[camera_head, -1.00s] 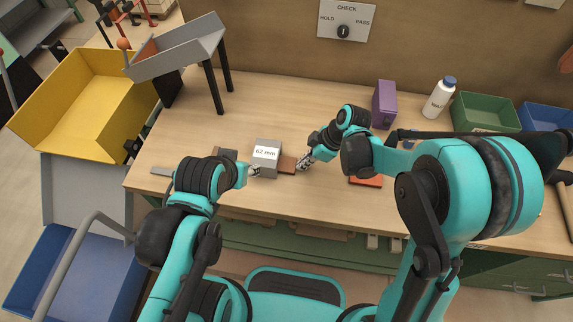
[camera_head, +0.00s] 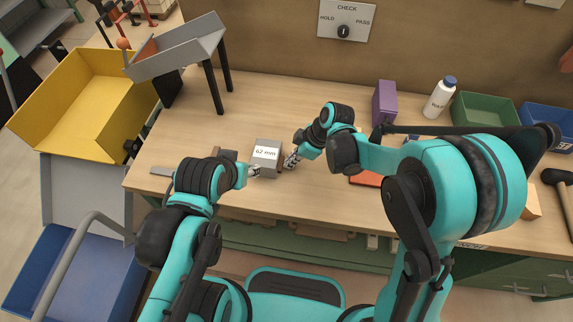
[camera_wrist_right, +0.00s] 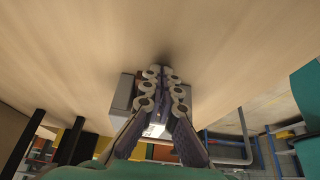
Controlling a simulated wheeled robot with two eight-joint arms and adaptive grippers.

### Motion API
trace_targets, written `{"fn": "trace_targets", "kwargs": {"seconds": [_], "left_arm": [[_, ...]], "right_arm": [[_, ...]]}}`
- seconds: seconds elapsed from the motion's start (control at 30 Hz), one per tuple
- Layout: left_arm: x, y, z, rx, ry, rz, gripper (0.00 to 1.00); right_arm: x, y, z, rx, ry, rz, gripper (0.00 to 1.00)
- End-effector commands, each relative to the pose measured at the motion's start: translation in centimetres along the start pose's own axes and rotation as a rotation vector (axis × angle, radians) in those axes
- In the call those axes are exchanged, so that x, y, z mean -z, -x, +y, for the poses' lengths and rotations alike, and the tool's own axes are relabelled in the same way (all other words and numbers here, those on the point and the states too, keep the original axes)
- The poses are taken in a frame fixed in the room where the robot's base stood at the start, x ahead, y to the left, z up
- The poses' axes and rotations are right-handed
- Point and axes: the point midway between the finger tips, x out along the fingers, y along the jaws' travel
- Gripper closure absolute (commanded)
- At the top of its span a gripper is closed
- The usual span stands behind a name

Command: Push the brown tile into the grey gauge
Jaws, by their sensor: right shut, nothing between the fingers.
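The grey gauge (camera_head: 266,146), a block with a white "62 mm" label, stands on the table; its grey side also shows in the right wrist view (camera_wrist_right: 123,94). The brown tile is almost wholly hidden by the gauge and my right gripper; only a sliver seems to show at the gauge's right side. My right gripper (camera_head: 289,162) is shut and empty, close against that side; its fingers fill the middle of the right wrist view (camera_wrist_right: 162,90). My left gripper (camera_head: 256,171) is at the gauge's front left; its fingers are too small to read.
An orange-red tile (camera_head: 364,180) lies to the right, partly behind my right arm. A purple box (camera_head: 385,104), a white bottle (camera_head: 438,99) and a green bin (camera_head: 487,111) stand further back. A grey chute (camera_head: 178,52) rises at the back left. Bare table lies behind the gauge.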

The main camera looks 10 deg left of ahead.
Motion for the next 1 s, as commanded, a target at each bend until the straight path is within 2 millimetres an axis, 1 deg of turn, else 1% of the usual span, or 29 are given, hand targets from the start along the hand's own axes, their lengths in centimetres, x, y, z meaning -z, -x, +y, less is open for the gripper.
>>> {"fn": "trace_targets", "kwargs": {"seconds": [0.33, 0.53, 1.0], "left_arm": [[-0.1, -0.1, 0.0, 0.0, 0.0, 0.0, 0.57], [0.1, 0.2, 0.0, 0.0, 0.0, 0.0, 0.57], [2.3, 3.2, 0.0, 0.0, 0.0, 0.0, 0.57]], "right_arm": [[-1.2, 0.6, 0.0, 0.0, 0.0, 0.0, 1.0], [-1.1, 1.1, 0.0, 0.0, 0.0, 0.0, 1.0], [1.1, 5.5, 0.0, 0.0, 0.0, 0.0, 1.0]]}}
